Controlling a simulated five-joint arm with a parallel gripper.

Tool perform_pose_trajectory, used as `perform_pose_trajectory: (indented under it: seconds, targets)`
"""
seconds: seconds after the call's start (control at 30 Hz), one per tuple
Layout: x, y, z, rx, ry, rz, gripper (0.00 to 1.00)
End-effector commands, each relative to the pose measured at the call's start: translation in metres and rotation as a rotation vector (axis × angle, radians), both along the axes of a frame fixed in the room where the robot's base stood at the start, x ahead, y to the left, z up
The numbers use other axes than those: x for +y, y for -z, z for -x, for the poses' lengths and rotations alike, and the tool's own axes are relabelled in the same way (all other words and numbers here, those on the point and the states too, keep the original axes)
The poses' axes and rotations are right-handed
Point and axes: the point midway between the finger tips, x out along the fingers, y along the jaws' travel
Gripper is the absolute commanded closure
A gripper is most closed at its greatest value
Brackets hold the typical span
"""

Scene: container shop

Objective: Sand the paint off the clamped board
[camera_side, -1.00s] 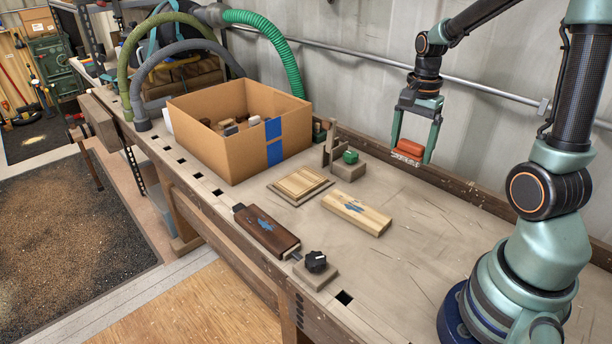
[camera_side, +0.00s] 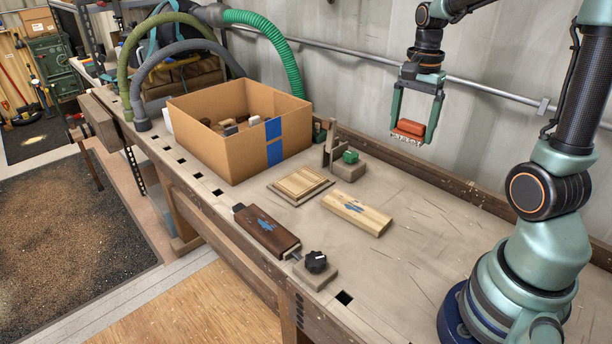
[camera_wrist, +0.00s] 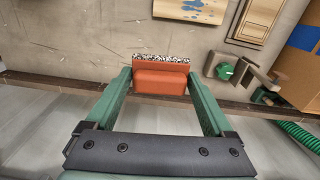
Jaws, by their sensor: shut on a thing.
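My gripper (camera_side: 412,131) is shut on an orange-red sanding block (camera_side: 410,127) with a speckled grey-white underside. It holds the block above the bench near the back wall. In the wrist view the block (camera_wrist: 160,80) sits between both fingers, speckled face away from the palm. A dark brown board (camera_side: 265,230) with a blue paint patch lies along the bench's front edge, clamped by a screw with a black knob (camera_side: 316,261). A pale wooden board (camera_side: 352,215), also with blue paint, lies apart on the bench; its painted face shows in the wrist view (camera_wrist: 180,9).
A framed wooden panel (camera_side: 300,184) lies behind the dark board. A wooden fixture with a green knob (camera_side: 350,156) stands near the back rail. A cardboard box (camera_side: 205,150) with several blocks inside stands at left. The bench below my gripper is clear.

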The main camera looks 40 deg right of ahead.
Motion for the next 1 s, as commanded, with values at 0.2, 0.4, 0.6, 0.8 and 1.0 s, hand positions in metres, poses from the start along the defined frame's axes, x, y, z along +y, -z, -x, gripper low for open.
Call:
perform_pose_trajectory:
  seconds: [0.2, 0.4, 0.6, 0.8, 1.0]
  targets:
    - [0.045, 0.016, -0.048, 0.004, -0.325, -0.002, 0.58]
    - [0.117, 0.040, -0.098, 0.004, -0.746, -0.002, 0.58]
    - [0.195, 0.066, -0.127, 0.003, -1.129, -0.002, 0.58]
    - [0.255, 0.087, -0.137, 0.002, -1.403, -0.001, 0.58]
    - [0.282, 0.096, -0.139, -0.001, -1.521, 0.001, 0.58]
